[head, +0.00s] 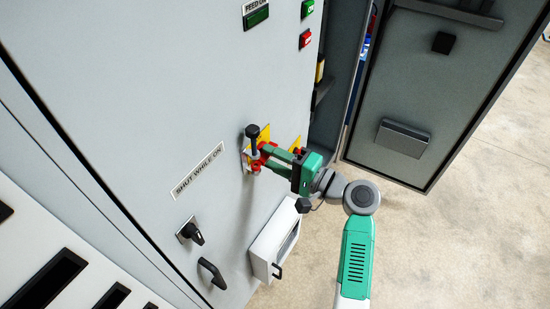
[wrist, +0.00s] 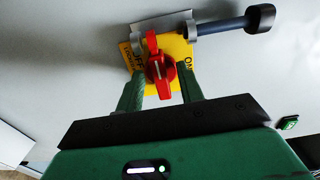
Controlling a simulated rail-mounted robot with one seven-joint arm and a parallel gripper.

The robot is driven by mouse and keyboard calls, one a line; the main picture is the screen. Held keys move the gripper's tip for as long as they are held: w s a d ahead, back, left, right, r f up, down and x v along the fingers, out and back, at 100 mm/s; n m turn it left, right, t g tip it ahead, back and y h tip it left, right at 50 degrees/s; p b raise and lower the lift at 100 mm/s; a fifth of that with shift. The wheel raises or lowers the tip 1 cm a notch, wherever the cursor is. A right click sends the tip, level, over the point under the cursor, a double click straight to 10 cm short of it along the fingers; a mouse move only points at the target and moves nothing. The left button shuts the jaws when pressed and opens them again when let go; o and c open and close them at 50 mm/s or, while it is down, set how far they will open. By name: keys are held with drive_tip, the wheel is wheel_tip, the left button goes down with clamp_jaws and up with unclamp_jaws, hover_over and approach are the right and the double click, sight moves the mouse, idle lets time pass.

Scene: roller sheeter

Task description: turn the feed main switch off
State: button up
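The feed main switch is a red rotary knob (wrist: 160,70) on a yellow plate (wrist: 182,50) with OFF lettering on its left and ON on its right in the wrist view. A white line on the knob runs nearly upright in that view; I cannot tell which setting it marks. In the head view the red knob (head: 263,150) is partly hidden by my gripper (head: 270,157). My gripper (wrist: 161,92) has its fingers spread, one on each side of the knob. The fingers look apart from it, though contact is hard to judge.
A grey rod with a black end (wrist: 258,18) sticks out beside the plate; its black end (head: 252,131) shows in the head view. A white box (head: 268,248) is below, a black handle (head: 211,272) lower left, and an open cabinet door (head: 425,100) stands right.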

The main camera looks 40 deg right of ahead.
drive_tip(key=shift+s, duration=0.1)
drive_tip(key=v, duration=0.7)
drive_tip(key=shift+s+p, duration=0.3)
drive_tip(key=shift+p, duration=0.1)
